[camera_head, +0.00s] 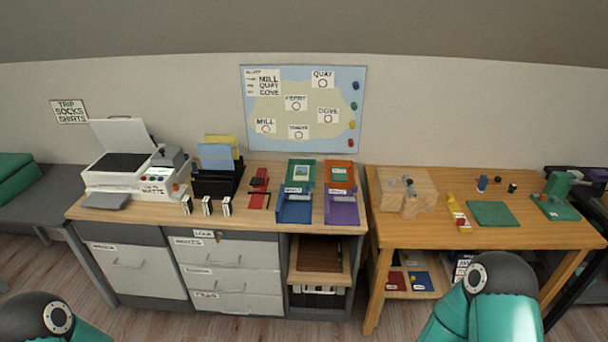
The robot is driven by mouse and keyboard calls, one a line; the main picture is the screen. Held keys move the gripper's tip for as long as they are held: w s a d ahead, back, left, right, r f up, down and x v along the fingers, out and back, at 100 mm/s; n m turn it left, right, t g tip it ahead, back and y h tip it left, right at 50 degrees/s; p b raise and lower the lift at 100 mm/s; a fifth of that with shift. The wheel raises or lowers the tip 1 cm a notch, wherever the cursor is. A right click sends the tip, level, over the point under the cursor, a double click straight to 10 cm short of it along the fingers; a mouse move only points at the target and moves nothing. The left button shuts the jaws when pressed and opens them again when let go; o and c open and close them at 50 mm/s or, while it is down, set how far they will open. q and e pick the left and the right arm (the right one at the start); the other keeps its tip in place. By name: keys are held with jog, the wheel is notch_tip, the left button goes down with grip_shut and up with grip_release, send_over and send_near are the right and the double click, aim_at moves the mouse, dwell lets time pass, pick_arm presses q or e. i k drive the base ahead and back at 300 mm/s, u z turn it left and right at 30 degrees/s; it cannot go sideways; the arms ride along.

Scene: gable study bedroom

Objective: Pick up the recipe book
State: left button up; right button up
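I cannot tell any object as the recipe book for sure. A flat red item (395,281) and a flat blue item (420,281) with small labels, perhaps books, lie on the low shelf under the right wooden table. Folders, blue (216,157) and yellow, stand in a black holder on the left desk. Only teal and grey links of my arms show at the bottom left and bottom right. Neither gripper shows, so I cannot see what they hold.
The left desk (250,222) carries a white printer (122,160) and coloured trays (295,205). The right table (440,232) carries a green mat (492,214) and wooden blocks. Labelled drawers (230,279) and open floor lie in front.

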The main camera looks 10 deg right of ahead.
aim_at(338, 174)
jog(key=u, duration=0.2)
jog(key=i, duration=1)
jog(key=z, duration=0.1)
